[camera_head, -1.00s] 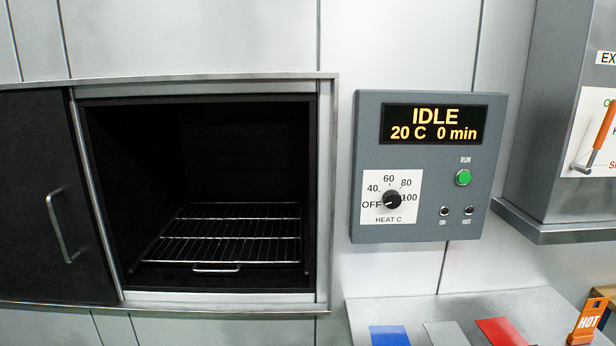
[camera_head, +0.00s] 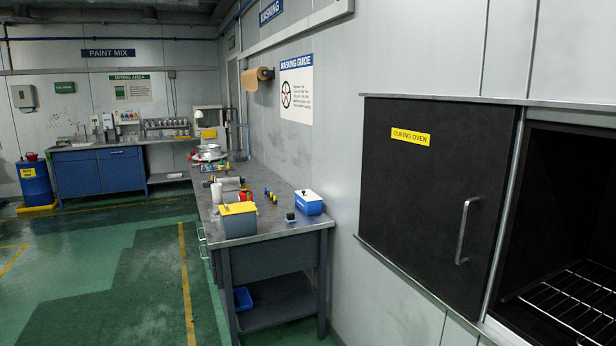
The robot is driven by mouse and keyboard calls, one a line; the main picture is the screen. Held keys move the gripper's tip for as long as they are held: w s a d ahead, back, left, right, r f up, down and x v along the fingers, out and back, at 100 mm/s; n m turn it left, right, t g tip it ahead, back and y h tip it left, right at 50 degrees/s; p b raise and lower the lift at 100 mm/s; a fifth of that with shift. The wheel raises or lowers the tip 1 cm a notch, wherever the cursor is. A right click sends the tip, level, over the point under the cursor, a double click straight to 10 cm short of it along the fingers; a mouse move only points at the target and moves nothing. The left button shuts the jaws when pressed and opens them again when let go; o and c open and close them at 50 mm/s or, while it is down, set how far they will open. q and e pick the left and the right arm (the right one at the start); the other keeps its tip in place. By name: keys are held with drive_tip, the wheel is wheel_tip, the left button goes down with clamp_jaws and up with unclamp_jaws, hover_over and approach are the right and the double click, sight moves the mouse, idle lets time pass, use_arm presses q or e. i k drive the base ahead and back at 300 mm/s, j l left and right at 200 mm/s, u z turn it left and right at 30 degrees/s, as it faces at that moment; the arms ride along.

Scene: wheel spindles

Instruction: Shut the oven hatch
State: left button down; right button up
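The oven hatch (camera_head: 425,210) is a dark sliding panel with a yellow "CURING OVEN" label and a vertical metal bar handle (camera_head: 466,231) near its right edge. It stands to the left of the oven opening (camera_head: 565,190), which is uncovered and dark inside. A wire rack (camera_head: 575,300) shows low in the opening, cut off by the right edge of the view. Neither of my grippers is in view.
A metal workbench (camera_head: 290,222) stands left of the hatch, with a grey-blue bin (camera_head: 239,221), a blue box (camera_head: 309,203) and small items on it. Green floor (camera_head: 130,270) is clear at left. A blue drum (camera_head: 34,183) stands far left.

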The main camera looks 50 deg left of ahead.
sight(435, 175)
drive_tip(key=u, duration=1)
drive_tip(key=i+j+u, duration=0.1)
drive_tip(key=i+j, duration=2.7)
drive_tip(key=j, duration=0.15)
